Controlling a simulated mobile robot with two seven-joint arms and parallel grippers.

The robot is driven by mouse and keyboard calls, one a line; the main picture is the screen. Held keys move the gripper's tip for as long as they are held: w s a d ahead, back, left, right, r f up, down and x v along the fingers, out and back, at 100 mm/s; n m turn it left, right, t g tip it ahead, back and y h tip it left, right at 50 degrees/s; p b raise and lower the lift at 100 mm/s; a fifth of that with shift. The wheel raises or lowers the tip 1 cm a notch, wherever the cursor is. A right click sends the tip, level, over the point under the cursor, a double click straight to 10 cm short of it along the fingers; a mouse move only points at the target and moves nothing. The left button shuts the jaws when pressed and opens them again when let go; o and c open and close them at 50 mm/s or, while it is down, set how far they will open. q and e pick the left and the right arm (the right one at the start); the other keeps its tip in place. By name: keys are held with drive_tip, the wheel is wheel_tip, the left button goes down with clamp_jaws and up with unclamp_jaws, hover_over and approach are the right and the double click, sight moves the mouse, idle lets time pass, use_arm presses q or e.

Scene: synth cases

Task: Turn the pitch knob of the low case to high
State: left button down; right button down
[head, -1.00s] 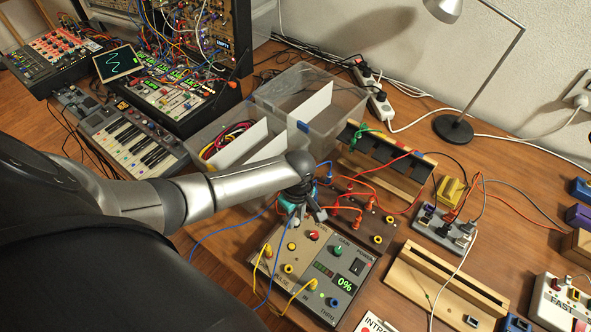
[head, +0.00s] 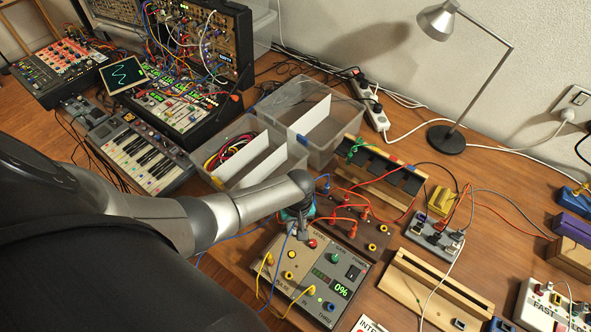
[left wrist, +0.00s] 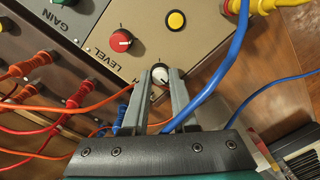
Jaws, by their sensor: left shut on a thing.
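The low beige case (head: 301,263) stands at the table's front edge in the head view, its display (head: 341,290) reading 0%. In the left wrist view, a small pale grey knob (left wrist: 160,72) sits on the beige panel beside lettering ending in H; the rest of the label is hidden. My left gripper (head: 302,234) reaches down over the case's back left corner and is shut on this knob, a finger on each side. The red level knob (left wrist: 121,40) is next to it and free. In the head view the gripper hides the pale knob. My right gripper is out of view.
A blue cable (left wrist: 222,75) runs close beside one finger. A brown module (head: 357,231) with orange cables adjoins the case at the back. Yellow cables (head: 262,282) loop over the case's left front. A wooden slotted stand (head: 420,290) is to the right.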

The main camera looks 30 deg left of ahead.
use_arm(q)
drive_tip(key=m+p, duration=0.1)
drive_tip(key=m, duration=0.4)
drive_tip(key=shift+s+d+m, duration=0.1)
drive_tip(key=shift+m, duration=0.3)
drive_tip(key=m, duration=0.5)
drive_tip(key=shift+p, duration=0.35)
drive_tip(key=m, duration=0.6)
drive_tip(key=shift+m, duration=0.3)
drive_tip(key=m, duration=0.5)
drive_tip(key=shift+m+t, duration=0.3)
drive_tip(key=m+b, duration=0.1)
drive_tip(key=m, duration=0.4)
drive_tip(key=shift+b, duration=0.35)
drive_tip(key=m+b, duration=0.2)
drive_tip(key=m, duration=0.3)
drive_tip(key=shift+m, duration=0.4)
drive_tip(key=m+b, duration=0.2)
drive_tip(key=m, duration=0.4)
drive_tip(key=shift+a+h, duration=0.2)
drive_tip(key=shift+h, duration=0.1)
drive_tip(key=shift+m+b, duration=1.15)
drive_tip(key=shift+m, duration=1.25)
